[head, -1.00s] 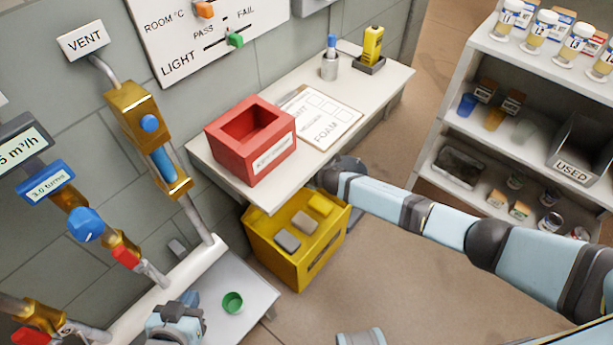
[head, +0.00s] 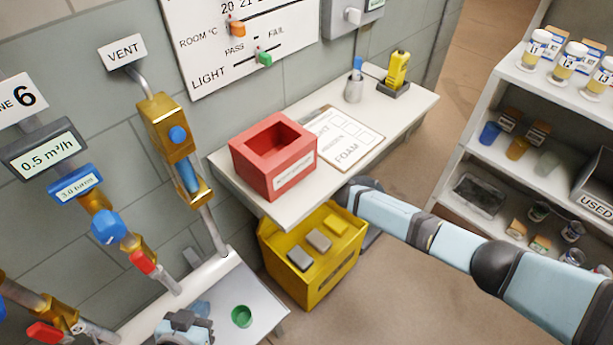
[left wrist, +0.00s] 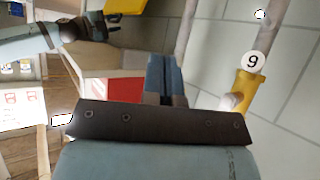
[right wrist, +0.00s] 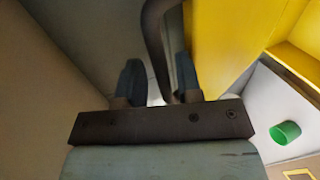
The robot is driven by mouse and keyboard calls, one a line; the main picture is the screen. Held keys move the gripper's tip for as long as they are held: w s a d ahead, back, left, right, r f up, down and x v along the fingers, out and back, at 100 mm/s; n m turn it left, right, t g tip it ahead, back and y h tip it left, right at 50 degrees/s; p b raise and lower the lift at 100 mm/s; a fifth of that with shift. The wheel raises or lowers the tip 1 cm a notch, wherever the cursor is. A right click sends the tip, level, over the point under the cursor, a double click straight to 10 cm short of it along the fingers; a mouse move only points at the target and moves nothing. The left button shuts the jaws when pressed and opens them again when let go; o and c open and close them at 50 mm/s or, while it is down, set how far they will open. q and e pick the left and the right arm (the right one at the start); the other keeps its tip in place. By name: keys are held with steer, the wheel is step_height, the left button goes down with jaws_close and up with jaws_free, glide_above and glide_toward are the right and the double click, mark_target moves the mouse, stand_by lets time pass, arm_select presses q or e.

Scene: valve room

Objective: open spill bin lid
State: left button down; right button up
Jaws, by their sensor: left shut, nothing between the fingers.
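The yellow spill bin (head: 318,287) stands on the floor under the bench, its top uncovered, with grey, tan and yellow blocks showing inside. My right gripper is hidden in the head view. In the right wrist view, my right gripper (right wrist: 158,80) is open, its fingers either side of a dark bent bar (right wrist: 154,30), beside the yellow bin wall (right wrist: 228,45). My left gripper (left wrist: 164,75) is shut and empty, low at the left in the head view.
A red box (head: 272,165), a clipboard (head: 345,140) and a yellow device (head: 397,70) sit on the white bench (head: 415,103). Pipes with valves (head: 166,135) run along the left wall. A green cup (head: 242,317) stands on a low shelf. Shelving (head: 530,180) stands at right.

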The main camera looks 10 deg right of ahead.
steer(key=shift+s+f, duration=0.1)
steer(key=shift+f, duration=0.1)
steer(key=p+v, duration=0.3)
steer(key=v, duration=1)
steer(key=shift+s+d+r, duration=0.2)
steer(key=shift+r, duration=0.15)
steer(key=shift+s+d, duration=0.1)
